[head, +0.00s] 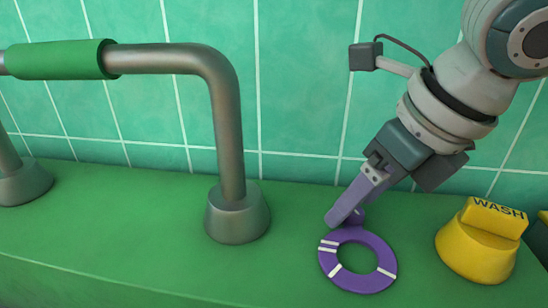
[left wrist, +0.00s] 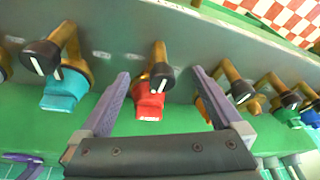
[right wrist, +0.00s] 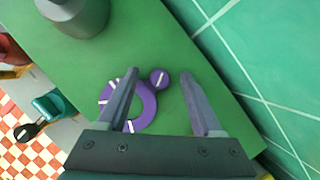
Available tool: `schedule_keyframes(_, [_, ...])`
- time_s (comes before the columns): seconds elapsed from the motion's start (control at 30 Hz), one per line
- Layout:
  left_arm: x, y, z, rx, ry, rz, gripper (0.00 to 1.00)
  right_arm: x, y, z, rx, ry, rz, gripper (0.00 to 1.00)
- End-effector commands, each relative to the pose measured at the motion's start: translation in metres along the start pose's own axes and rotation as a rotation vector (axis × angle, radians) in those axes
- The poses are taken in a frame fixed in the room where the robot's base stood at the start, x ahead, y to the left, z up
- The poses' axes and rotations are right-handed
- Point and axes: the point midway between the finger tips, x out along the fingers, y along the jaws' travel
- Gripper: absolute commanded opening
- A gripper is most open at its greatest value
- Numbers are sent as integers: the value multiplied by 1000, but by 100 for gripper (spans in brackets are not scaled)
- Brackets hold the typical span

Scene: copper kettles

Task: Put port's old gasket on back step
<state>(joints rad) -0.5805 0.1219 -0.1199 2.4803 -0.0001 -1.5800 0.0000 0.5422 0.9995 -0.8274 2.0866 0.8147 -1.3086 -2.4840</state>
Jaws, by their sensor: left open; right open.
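A flat purple ring gasket (head: 384,246) with white stripes and a small round tab lies on the green ledge (head: 120,220) beside the tiled wall. It also shows in the right wrist view (right wrist: 149,106), partly hidden by a finger. My right gripper (head: 340,220) is open and points down at the gasket's tab end. In the right wrist view the tab (right wrist: 159,82) appears between its open fingers; contact is unclear. My left gripper (left wrist: 160,73) is open and empty, facing a red block (left wrist: 149,103) under a black-knobbed copper valve (left wrist: 159,72). It is not in the head view.
A grey metal rail (head: 229,140) with a green sleeve stands left of the gasket on a conical foot. A yellow WASH block (head: 478,245) stands to its right. The left wrist view shows a teal block (left wrist: 65,90) and several other valves.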

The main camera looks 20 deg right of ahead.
Motion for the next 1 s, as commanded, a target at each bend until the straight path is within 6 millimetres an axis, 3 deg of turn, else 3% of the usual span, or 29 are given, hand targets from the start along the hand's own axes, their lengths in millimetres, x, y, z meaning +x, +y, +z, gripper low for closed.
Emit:
schedule_keyframes(0.5, [-17,0,-6,-1,0,1,100,-89,-1,1,0,-3,-2,67])
schedule_keyframes(1.0, [-17,0,-6,-2,1,2,100,-97,0,0,0,-1,0,67])
